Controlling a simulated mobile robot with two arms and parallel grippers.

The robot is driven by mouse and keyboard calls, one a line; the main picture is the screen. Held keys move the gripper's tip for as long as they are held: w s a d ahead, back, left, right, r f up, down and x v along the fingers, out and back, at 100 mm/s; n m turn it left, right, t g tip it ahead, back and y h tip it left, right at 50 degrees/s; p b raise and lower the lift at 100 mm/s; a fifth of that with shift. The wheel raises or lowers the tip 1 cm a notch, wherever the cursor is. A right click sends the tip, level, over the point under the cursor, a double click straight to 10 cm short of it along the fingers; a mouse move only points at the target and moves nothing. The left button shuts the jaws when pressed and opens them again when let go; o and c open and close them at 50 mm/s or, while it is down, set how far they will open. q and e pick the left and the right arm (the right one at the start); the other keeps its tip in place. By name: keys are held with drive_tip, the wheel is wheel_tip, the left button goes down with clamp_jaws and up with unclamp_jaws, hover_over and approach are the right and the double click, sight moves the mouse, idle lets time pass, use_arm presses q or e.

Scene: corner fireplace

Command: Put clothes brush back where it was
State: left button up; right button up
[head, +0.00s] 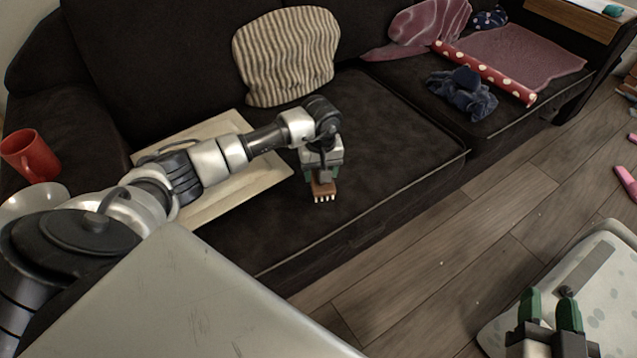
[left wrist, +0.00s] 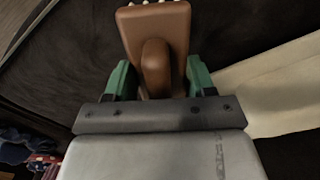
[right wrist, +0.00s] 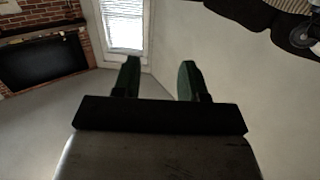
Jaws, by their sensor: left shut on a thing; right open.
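The clothes brush (head: 323,188) is brown with pale bristles. My left gripper (head: 322,172) is shut on it, with the bristles pointing down toward the dark sofa seat (head: 390,130). I cannot tell whether the bristles touch the seat. In the left wrist view the brush's brown body and rounded handle (left wrist: 157,65) sit between the green fingers of the left gripper (left wrist: 158,85). My right gripper (head: 549,305) is open and empty at the lower right of the head view. Its two green fingers stand apart in the right wrist view (right wrist: 160,80).
A cream tray or board (head: 245,195) lies on the seat left of the brush. A striped cushion (head: 288,58), a dark blue cloth (head: 462,95) and a red polka-dot roll (head: 485,72) are on the sofa. The seat's front area is clear.

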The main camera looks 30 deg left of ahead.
use_arm(q)
drive_tip(key=shift+a+f, duration=0.15)
drive_tip(key=shift+a, duration=0.05)
wheel_tip(320, 180, down, 3)
drive_tip(key=shift+f+b, duration=0.2)
drive_tip(key=shift+b, duration=0.4)
drive_tip(key=shift+f, duration=0.25)
use_arm(e)
drive_tip(key=shift+s+a+r+t+y, duration=0.1)
drive_tip(key=shift+r+t+y, duration=0.1)
drive_tip(key=shift+r+t, duration=0.5)
drive_tip(key=shift+w+a+r+t+y, duration=0.1)
drive_tip(key=shift+a+r+t+y, duration=0.1)
drive_tip(key=shift+r+t, duration=0.5)
drive_tip(key=shift+s+a+r+t+y, duration=0.1)
drive_tip(key=shift+r+t+y, duration=0.1)
drive_tip(key=shift+r+t, duration=0.5)
use_arm(q)
drive_tip(key=shift+f, duration=0.1)
use_arm(e)
drive_tip(key=shift+r, duration=0.15)
use_arm(q)
drive_tip(key=o, duration=0.8)
use_arm(e)
drive_tip(key=shift+s+r+y, duration=0.1)
drive_tip(key=shift+r+y, duration=0.15)
drive_tip(key=shift+y, duration=0.05)
